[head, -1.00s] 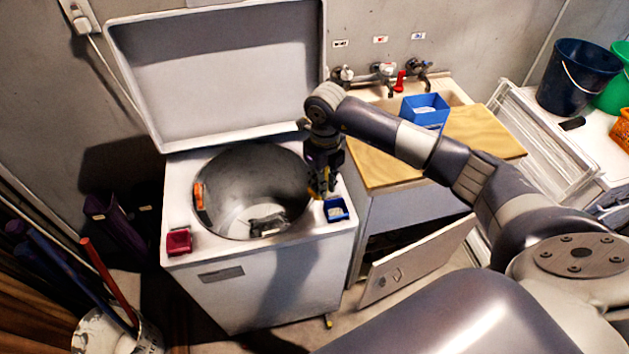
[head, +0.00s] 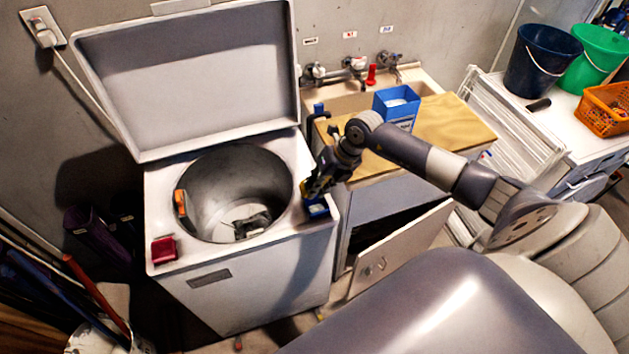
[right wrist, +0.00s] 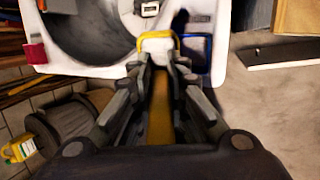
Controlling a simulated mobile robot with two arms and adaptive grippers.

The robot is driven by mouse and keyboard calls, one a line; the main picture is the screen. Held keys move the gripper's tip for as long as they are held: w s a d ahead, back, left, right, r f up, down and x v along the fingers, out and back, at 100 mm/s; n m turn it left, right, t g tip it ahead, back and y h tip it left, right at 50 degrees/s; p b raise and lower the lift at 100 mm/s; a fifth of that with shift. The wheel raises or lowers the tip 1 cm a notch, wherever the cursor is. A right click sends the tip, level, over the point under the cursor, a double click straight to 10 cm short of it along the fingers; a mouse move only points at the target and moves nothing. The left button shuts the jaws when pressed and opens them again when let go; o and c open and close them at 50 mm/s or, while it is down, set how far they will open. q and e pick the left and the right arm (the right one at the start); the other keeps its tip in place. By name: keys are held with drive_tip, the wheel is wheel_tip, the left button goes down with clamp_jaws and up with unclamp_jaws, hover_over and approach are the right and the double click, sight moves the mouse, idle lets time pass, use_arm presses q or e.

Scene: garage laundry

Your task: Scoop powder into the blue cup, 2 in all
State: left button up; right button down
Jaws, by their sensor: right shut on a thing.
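My right gripper (head: 313,190) is shut on the handle of a yellow scoop (right wrist: 160,36) over the front right corner of the washer top. In the right wrist view the scoop's bowl has a yellow rim and looks white inside, like powder. The blue cup (right wrist: 208,68) is just right of the scoop there, with something pale inside. In the head view the blue cup (head: 318,211) sits below the gripper, partly hidden by it. A blue box (head: 395,115) with white powder showing at its top stands on the wooden counter. My left gripper is not in view.
The washer (head: 265,285) has its lid (head: 190,85) raised and its drum open. A red cup (head: 163,250) sits on its front left corner. The wooden counter (head: 450,125) is mostly clear. A cabinet door (head: 400,250) hangs open below.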

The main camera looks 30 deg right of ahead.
drive_tip(key=shift+s+d+f+y, duration=0.1)
drive_tip(key=shift+s+f+y, duration=0.1)
drive_tip(key=shift+f+y, duration=0.2)
drive_tip(key=f+t+y+b, duration=0.1)
drive_tip(key=t+y+b, duration=0.1)
drive_tip(key=b, duration=0.5)
drive_tip(key=d+f+t+y+b, duration=0.1)
drive_tip(key=t+y+b, duration=0.2)
drive_tip(key=b, duration=0.5)
drive_tip(key=s+f+t+y+b, duration=0.1)
drive_tip(key=t+y+b, duration=0.1)
drive_tip(key=b, duration=0.6)
drive_tip(key=shift+s+d+f+y, duration=0.1)
drive_tip(key=shift+d+f+y, duration=0.15)
drive_tip(key=shift+f+y, duration=0.1)
drive_tip(key=shift+r+t+b, duration=0.15)
drive_tip(key=shift+t+b, duration=0.25)
drive_tip(key=shift+b, duration=0.35)
drive_tip(key=shift+d, duration=0.1)
